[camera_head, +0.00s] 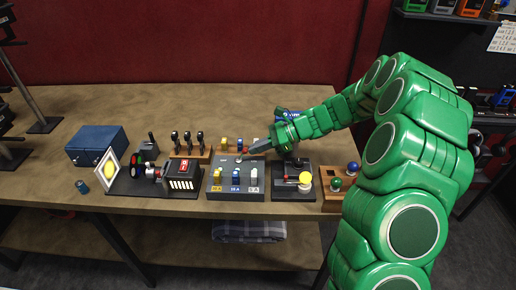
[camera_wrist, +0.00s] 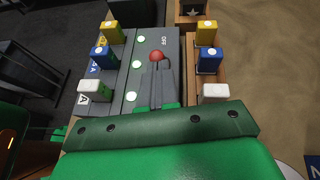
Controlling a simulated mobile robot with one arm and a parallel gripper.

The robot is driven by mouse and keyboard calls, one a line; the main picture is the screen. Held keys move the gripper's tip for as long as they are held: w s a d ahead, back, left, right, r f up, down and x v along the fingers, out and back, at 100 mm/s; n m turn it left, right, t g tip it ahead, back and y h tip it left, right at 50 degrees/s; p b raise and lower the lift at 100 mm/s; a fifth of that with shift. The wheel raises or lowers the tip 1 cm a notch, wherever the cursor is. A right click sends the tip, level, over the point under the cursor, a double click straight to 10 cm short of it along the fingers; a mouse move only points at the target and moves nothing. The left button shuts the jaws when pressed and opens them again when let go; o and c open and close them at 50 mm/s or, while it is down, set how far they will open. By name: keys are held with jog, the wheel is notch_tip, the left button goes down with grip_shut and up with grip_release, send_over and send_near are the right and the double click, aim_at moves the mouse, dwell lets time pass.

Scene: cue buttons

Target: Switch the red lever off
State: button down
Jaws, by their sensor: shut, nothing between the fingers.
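A red ball knob (camera_wrist: 156,57), the end of the red lever, stands on a grey panel (camera_wrist: 130,98) in the wrist view, close to the printed word OFF. The same grey control box (camera_head: 232,190) is at the middle of the table in the head view. My gripper (camera_wrist: 156,69) is shut and empty, with its fingertips right at the near side of the knob. I cannot tell whether they touch it. In the head view my gripper (camera_head: 250,151) reaches in from the right over the back of the box.
Yellow (camera_wrist: 112,32), blue (camera_wrist: 100,56) and white (camera_wrist: 95,89) blocks line the panel's left side. A matching row stands on a wooden rack (camera_wrist: 191,105) to the right. A box with a yellow knob (camera_head: 305,178) stands right of the control box; a blue case (camera_head: 96,144) lies far left.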

jog(key=shift+a+r+h, duration=0.2)
jog(key=shift+h, duration=0.2)
jog(key=shift+a+r+h, duration=0.35)
jog(key=shift+a+h, duration=0.05)
jog(key=shift+h, duration=0.35)
jog(key=shift+a+r+h, duration=0.3)
jog(key=shift+a+h, duration=0.05)
jog(key=shift+h, duration=0.4)
jog(key=a+h, duration=0.2)
jog(key=h, duration=0.1)
jog(key=shift+r, duration=0.5)
jog(key=shift+r, duration=0.7)
notch_tip(320, 180, up, 10)
jog(key=w+d, duration=0.1)
jog(key=d, duration=0.1)
jog(key=shift+d+f, duration=0.15)
jog(key=shift+d, duration=0.05)
